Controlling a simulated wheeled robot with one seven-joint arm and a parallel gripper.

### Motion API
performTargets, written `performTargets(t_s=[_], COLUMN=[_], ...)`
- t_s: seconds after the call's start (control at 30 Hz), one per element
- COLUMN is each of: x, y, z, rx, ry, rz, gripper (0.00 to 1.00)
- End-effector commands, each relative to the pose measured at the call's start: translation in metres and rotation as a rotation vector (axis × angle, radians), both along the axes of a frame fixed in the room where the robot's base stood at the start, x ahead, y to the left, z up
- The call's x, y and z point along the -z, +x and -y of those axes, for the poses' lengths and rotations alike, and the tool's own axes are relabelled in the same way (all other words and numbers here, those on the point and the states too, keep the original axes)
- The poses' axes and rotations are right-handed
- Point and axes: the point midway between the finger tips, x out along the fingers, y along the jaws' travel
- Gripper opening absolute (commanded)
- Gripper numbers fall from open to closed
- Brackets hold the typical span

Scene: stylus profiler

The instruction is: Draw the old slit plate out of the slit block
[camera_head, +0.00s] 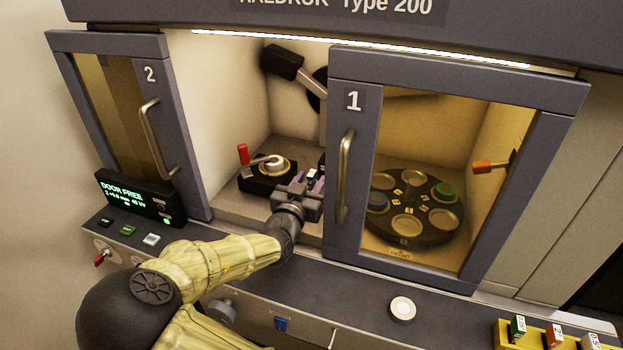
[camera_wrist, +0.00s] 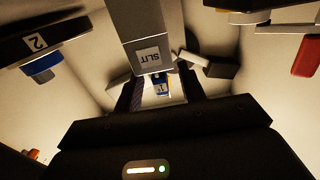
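The slit block is a grey block marked SLIT (camera_wrist: 150,55) in the wrist view, straight ahead of my gripper. A small plate with a blue end and a white label reading 1 (camera_wrist: 162,88) shows at the block's near face, seemingly still in it. My gripper (camera_wrist: 161,95) has a dark finger on each side of this plate, with light gaps between fingers and plate. In the head view my gripper (camera_head: 312,178) reaches into the chamber opening between the two doors, and it largely hides the block and plate there.
Door 1 (camera_head: 345,180), with a bar handle, stands just right of my gripper. Door 2 (camera_head: 190,150) is at the left. A stage with a red-knobbed lever (camera_head: 243,154) lies left of my gripper. A yellow rack (camera_head: 508,335) with several labelled plates sits at lower right.

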Motion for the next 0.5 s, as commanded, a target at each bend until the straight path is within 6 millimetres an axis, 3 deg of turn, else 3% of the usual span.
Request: performTargets(t_s=[0.13, 0.43, 0.5], x=[0.0, 0.0002, 0.0001], y=[0.0119, 0.0139, 0.0139], z=[0.0053, 0.0058, 0.0059], rx=[0.001, 0.0, 0.0], ry=[-0.001, -0.001, -0.001], rz=[0.001, 0.0, 0.0], gripper=[0.4, 0.4, 0.28])
